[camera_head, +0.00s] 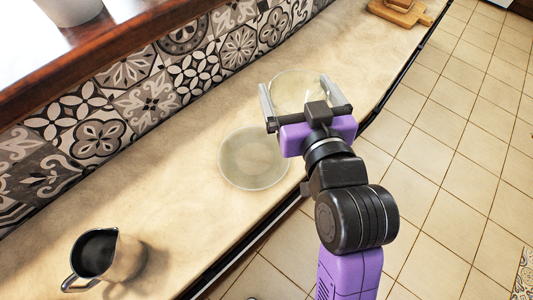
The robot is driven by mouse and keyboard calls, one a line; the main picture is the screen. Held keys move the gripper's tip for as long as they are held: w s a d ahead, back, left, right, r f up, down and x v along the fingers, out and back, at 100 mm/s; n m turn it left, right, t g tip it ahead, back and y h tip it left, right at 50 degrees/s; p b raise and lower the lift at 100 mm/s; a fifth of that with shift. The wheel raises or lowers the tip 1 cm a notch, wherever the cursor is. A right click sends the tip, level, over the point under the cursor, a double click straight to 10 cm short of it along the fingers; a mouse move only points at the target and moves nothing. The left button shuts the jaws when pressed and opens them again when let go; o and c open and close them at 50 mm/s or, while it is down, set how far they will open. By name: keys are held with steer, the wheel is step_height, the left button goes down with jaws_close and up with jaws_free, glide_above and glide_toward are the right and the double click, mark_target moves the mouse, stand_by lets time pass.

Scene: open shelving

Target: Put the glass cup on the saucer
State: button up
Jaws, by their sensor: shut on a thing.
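The glass cup (297,87) is clear and round, seen from above between the two fingers of my gripper (297,94). My gripper is shut on the cup, with one finger on each side of it. The saucer (254,171) is a pale, see-through round dish lying flat on the counter. The cup is beyond the saucer and to its right in the picture, not over its middle. How high the cup is above the counter is hard to tell. My gripper's body hides the cup's near side.
The stone counter (186,187) runs diagonally, with a patterned tile wall behind it. A metal pitcher (105,256) stands at the lower left. Wooden boards (400,12) lie at the far end. A white pot (68,10) stands on the upper ledge. Counter around the saucer is clear.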

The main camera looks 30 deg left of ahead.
steer(key=s+a+r, duration=0.5)
steer(key=s+a, duration=0.1)
steer(key=a, duration=0.1)
glide_above(253, 154)
steer(key=shift+n+g+y, duration=0.3)
step_height(253, 154, down, 20)
steer(key=shift+r, duration=0.1)
steer(key=shift+b, duration=0.35)
steer(key=o, duration=1.2)
steer(key=shift+o, duration=0.2)
